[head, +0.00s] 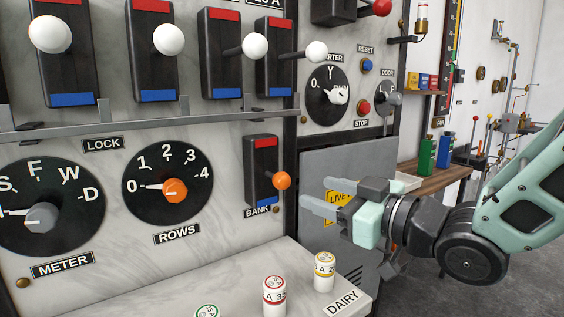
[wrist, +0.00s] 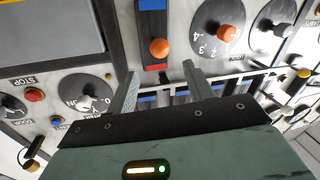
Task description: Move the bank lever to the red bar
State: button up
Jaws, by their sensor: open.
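The bank lever is an orange ball knob (head: 282,180) on a black upright housing (head: 259,165), above the BANK label (head: 257,212). The red bar (head: 266,142) is at the housing's top and the blue bar (head: 267,202) at its bottom. The knob stands out at the lower part, nearer the blue bar. My gripper (head: 317,197) is open and empty, to the right of and slightly below the knob. In the wrist view, which is upside down, the knob (wrist: 159,48) shows beyond and between the two fingertips (wrist: 160,70), apart from them.
Left of the lever are the ROWS dial (head: 168,182) and the METER dial (head: 42,208). A rail (head: 150,128) and several white-knobbed levers are above. Several labelled cylinders (head: 274,297) stand on the ledge below. A grey panel (head: 340,165) lies behind my gripper.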

aim_at(288, 183)
jog(key=p+x, duration=0.5)
jog(key=x, duration=0.5)
jog(key=shift+w+a+f, duration=0.1)
jog(key=shift+w+f, duration=0.05)
jog(key=shift+c, duration=0.3)
